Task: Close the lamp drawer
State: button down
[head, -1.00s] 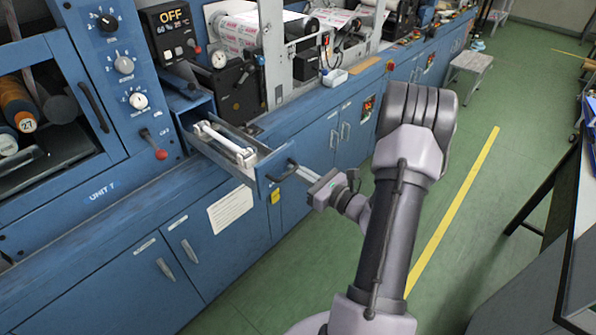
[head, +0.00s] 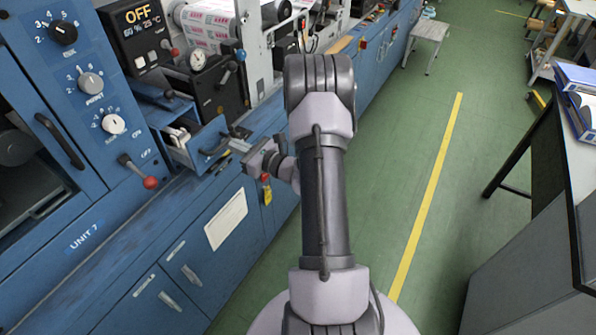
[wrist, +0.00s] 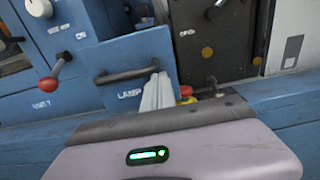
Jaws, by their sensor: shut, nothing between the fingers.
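My gripper (head: 236,143) is at the drawer front near the handle in the head view. In the wrist view the pale finger tips (wrist: 157,92) are together at the right part of the drawer front, with nothing between them. Whether they touch the front is hard to tell.
A red-knobbed lever (head: 150,182) sticks out left of the drawer. A control box reading "OFF" (head: 140,35) is above it. Green floor is free to the right, with a step stool (head: 427,35) farther back.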

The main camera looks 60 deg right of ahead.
jog(key=w, duration=0.6)
jog(key=w+a, duration=0.1)
jog(key=w, duration=0.3)
jog(key=shift+p, duration=0.35)
jog(key=shift+w, duration=0.15)
jog(key=shift+d+r, duration=0.1)
jog(key=shift+r, duration=0.25)
jog(key=shift+d, duration=0.1)
